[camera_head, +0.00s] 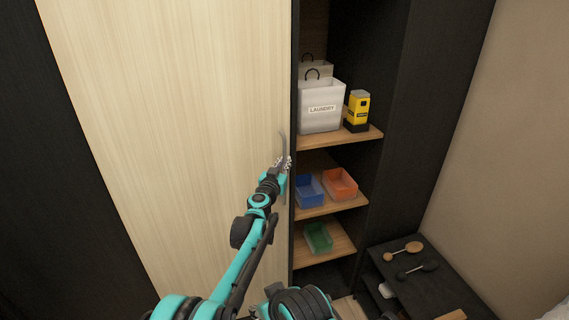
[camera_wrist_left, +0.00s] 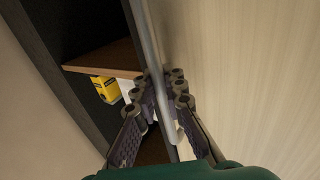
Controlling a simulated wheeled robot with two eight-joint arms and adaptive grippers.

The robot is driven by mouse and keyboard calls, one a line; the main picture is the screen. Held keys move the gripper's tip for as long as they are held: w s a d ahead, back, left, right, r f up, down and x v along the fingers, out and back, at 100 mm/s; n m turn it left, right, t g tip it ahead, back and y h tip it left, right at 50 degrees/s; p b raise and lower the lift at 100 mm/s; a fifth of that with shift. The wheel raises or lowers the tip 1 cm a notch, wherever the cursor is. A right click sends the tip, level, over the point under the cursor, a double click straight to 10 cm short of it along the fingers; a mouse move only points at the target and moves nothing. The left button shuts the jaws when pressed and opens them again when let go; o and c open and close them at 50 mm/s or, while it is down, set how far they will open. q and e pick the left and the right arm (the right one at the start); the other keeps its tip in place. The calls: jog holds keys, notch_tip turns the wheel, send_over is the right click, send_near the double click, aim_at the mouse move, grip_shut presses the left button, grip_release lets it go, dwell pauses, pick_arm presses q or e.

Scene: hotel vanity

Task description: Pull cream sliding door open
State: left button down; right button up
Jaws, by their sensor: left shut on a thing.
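The cream sliding door (camera_head: 170,120) has pale wood grain and covers the left and middle of the wardrobe in the head view. It also fills the right of the left wrist view (camera_wrist_left: 255,70). A curved metal handle (camera_head: 283,148) stands at its right edge; it runs down as a grey bar (camera_wrist_left: 150,45) in the left wrist view. My left gripper (camera_head: 282,165) is shut on the handle, its fingers (camera_wrist_left: 165,92) on either side of the bar. The lower part of the handle is partly hidden by the fingers. My right gripper does not show.
A low black stand (camera_head: 425,290) with brushes is at lower right.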

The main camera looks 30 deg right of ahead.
pick_arm(q)
send_near(140, 180)
jog(key=x, duration=0.5)
jog(key=shift+d+r, duration=0.1)
jog(key=shift+d, duration=0.1)
jog(key=c, duration=1.9)
grip_release()
jog(key=shift+o, duration=0.2)
jog(key=v, duration=1.2)
